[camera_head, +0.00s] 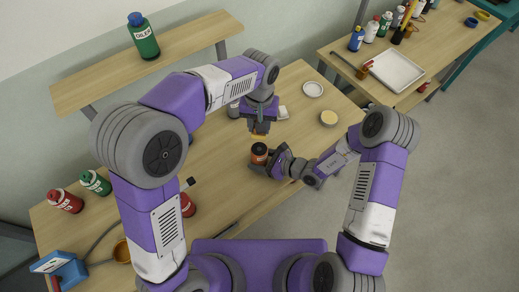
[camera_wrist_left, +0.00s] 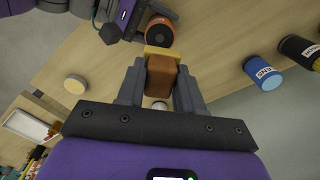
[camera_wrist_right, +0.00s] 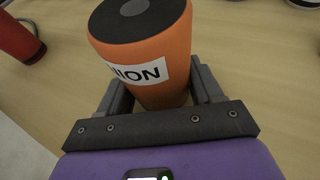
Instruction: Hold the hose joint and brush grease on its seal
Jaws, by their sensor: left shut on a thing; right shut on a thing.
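The hose joint (camera_wrist_right: 150,70) is an orange cylinder with a dark top and a white label reading "NION" in part. My right gripper (camera_head: 268,166) is shut around it and holds it upright over the table's front edge. My left gripper (camera_wrist_left: 160,90) is shut on a brush with a brown handle (camera_wrist_left: 162,76) and a pale yellow tip (camera_wrist_left: 160,51). In the head view my left gripper (camera_head: 259,128) points down just above and behind the joint. In the left wrist view the tip is close to the joint (camera_wrist_left: 160,30); I cannot tell whether they touch. The seal is not distinct.
A back shelf (camera_head: 185,48) holds a green bottle (camera_head: 143,36).

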